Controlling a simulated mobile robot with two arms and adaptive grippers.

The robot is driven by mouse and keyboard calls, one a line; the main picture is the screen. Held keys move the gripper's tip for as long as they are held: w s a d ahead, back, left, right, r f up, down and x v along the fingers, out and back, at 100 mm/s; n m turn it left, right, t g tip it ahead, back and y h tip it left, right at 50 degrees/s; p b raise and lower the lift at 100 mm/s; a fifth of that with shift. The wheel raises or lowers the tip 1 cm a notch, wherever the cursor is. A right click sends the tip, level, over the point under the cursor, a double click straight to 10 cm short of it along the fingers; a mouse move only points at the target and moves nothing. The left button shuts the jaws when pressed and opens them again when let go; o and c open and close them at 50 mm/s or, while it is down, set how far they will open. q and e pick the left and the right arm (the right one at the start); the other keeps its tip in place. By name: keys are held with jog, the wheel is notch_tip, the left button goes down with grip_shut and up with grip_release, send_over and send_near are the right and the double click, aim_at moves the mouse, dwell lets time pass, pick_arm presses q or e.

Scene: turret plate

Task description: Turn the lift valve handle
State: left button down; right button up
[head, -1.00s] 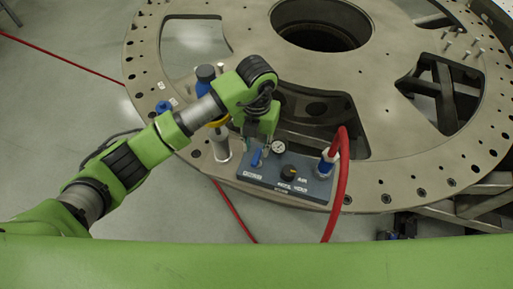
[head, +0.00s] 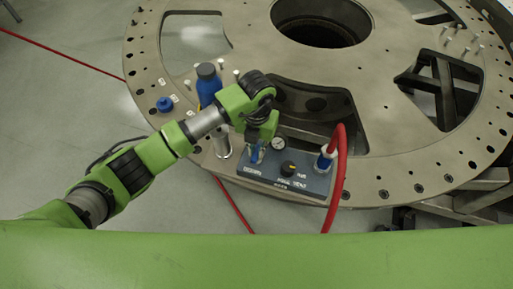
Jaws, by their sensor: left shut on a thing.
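The control panel (head: 265,176) is a dark blue-grey box on the near rim of the turret plate (head: 382,100). The blue lift valve handle (head: 254,155) stands at the panel's left side. My left gripper (head: 256,148) reaches down over the handle and is shut on it; its fingertips are small and partly hidden by the green wrist. A black knob (head: 289,168) and a round gauge (head: 278,143) sit to the right of the handle. My right gripper is not in view.
Several pins (head: 462,40) stand at the far right.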

aim_at(257, 152)
pick_arm(q)
jog(key=shift+w+f+m+b, duration=0.1)
jog(key=shift+m+b, duration=0.3)
jog(key=shift+b, duration=0.25)
jog(key=m+b, duration=1.4)
jog(key=b, duration=0.8)
jog(key=shift+f, duration=0.1)
jog(key=shift+r+m+b, duration=0.2)
jog(key=shift+m+b, duration=1.05)
jog(key=shift+m, duration=0.35)
jog(key=shift+r, duration=0.1)
jog(key=c, duration=2)
grip_release()
jog(key=shift+c, duration=0.2)
notch_tip(257, 152, up, 12)
